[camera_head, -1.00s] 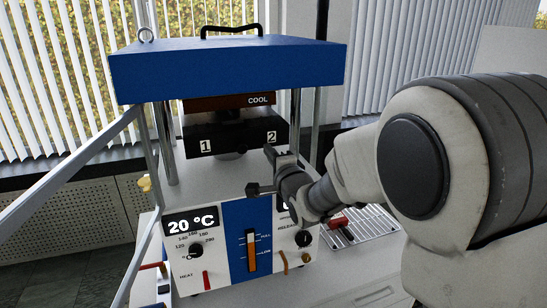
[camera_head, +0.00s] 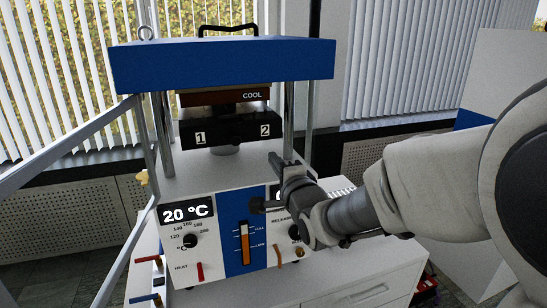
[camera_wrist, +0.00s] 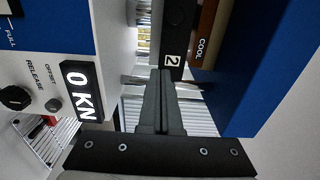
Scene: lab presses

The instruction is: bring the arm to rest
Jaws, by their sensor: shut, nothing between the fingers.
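My gripper (camera_head: 280,162) is in front of the press's right side in the head view, beside the lower black platen (camera_head: 232,131) marked 1 and 2. In the wrist view my gripper (camera_wrist: 160,75) has its fingers together and empty, pointing towards the platen marked 2. My arm reaches in from the right edge of the head view and hides part of the press's right panel. I cannot tell whether the fingers touch the press.
The press has a blue top (camera_head: 222,64), steel columns and a front panel reading 20 °C (camera_head: 186,212). The wrist view shows a 0 KN display (camera_wrist: 82,91) and a wire rack (camera_wrist: 50,140). Blinds and a window stand behind. A white panel (camera_head: 505,85) stands at the right.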

